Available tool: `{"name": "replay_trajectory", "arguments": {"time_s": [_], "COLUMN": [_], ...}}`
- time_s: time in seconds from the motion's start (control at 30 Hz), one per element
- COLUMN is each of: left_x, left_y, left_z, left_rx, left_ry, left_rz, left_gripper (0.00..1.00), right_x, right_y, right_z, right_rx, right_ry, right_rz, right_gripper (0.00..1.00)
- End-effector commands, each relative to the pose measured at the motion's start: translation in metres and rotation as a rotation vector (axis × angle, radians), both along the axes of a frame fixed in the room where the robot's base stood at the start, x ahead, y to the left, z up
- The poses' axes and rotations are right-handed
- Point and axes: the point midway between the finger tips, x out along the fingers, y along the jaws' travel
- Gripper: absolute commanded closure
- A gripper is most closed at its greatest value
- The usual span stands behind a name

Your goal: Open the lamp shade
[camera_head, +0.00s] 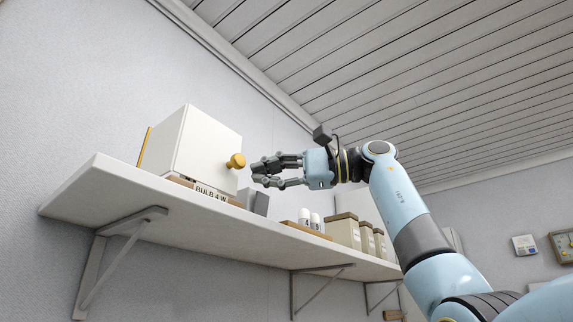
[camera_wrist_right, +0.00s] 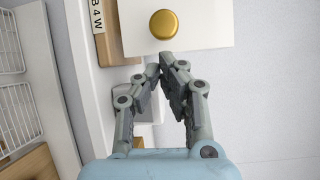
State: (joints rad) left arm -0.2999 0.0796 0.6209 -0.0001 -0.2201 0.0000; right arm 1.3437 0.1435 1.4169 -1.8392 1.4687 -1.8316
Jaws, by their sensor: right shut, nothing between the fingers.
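The lamp shade looks like a white box (camera_head: 200,142) on the wall shelf, with a round golden knob (camera_head: 236,161) on its right-hand side. A label reading "BULB 4 W" is on a wooden base (camera_head: 205,190) under it. My right gripper (camera_head: 254,172) is shut and empty, just right of the knob and apart from it. In the right wrist view the knob (camera_wrist_right: 163,24) lies just beyond the fingertips (camera_wrist_right: 166,60), on the white face (camera_wrist_right: 215,25). My left gripper is not in view.
The white shelf (camera_head: 110,185) sits on metal brackets along the wall. Right of the box are a grey block (camera_head: 260,204), small white bulb-like items (camera_head: 309,217) on a wooden strip, and several beige lidded boxes (camera_head: 343,231). Free air lies in front of the shelf.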

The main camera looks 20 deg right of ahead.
Motion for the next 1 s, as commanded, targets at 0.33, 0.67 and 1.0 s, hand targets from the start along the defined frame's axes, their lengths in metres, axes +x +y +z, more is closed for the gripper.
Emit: {"name": "replay_trajectory", "arguments": {"time_s": [0.33, 0.67, 1.0], "left_x": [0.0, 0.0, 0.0], "left_y": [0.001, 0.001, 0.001], "left_z": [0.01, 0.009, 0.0], "left_rx": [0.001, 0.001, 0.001], "left_ry": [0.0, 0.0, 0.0], "left_rz": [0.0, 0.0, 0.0], "left_gripper": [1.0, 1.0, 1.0], "right_x": [0.01, 0.01, 0.002], "right_y": [0.022, 0.022, 0.028], "right_z": [-0.001, -0.002, -0.002], "right_rx": [0.0, 0.001, 0.001], "right_ry": [0.001, 0.001, -0.001], "right_rz": [-0.001, -0.002, -0.042], "right_gripper": [1.0, 1.0, 1.0]}}
